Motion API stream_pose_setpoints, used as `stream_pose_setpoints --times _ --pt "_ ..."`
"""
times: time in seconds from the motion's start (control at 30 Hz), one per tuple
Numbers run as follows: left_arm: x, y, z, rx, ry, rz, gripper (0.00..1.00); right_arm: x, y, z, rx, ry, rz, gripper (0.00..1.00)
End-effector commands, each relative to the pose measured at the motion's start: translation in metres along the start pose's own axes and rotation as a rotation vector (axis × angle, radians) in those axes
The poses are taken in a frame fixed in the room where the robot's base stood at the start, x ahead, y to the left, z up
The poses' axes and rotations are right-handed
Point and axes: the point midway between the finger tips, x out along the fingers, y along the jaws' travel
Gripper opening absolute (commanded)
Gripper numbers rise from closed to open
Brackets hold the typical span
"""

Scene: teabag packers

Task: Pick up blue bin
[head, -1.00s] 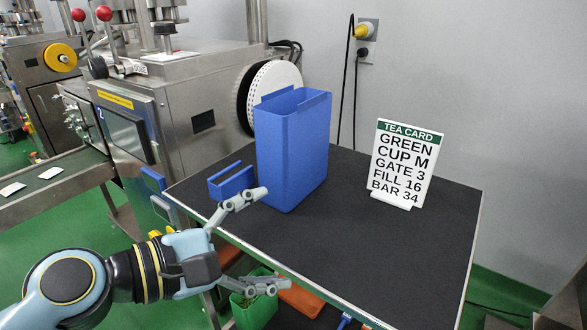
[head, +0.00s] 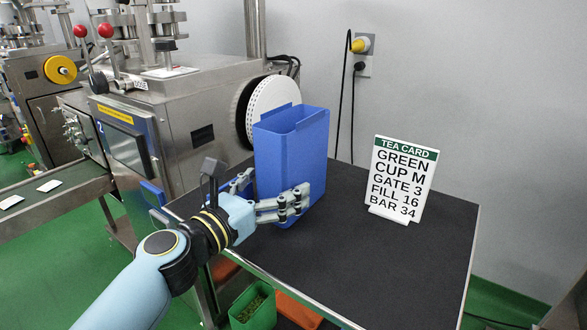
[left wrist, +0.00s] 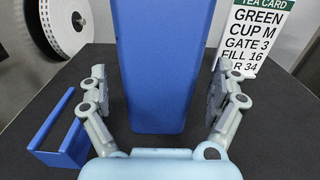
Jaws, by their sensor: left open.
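The tall blue bin (head: 290,150) stands upright on the black table, left of the tea card. In the left wrist view the blue bin (left wrist: 164,60) rises between the two fingers. My left gripper (head: 268,196) is open, with one finger on each side of the bin's lower part. In the left wrist view gaps show between the bin and both fingers of the gripper (left wrist: 157,95). The right gripper is in neither view.
The black table (head: 400,255) is clear at right and front. A white tea card (head: 399,180) stands on it. A small blue holder (left wrist: 62,140) lies left of the gripper. A steel machine (head: 190,125) is behind left. A green bin (head: 253,308) sits below the table.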

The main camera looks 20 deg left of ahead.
Motion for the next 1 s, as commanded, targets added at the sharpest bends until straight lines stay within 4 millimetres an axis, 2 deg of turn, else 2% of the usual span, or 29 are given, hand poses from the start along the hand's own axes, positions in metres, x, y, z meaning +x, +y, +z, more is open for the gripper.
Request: stream_pose_setpoints --times 0.1,0.2,0.43,1.0 --pt "0.018 0.001 0.001 0.0 -0.001 0.0 0.96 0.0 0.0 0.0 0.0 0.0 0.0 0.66" --pt "0.025 0.001 0.0 0.002 0.0 0.0 0.96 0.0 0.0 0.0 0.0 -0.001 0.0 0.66" --pt "0.026 0.001 0.0 0.002 0.001 0.0 0.96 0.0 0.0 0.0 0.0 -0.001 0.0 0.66" --pt "0.026 0.001 0.0 0.002 0.001 0.0 0.22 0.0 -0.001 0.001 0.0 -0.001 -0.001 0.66"
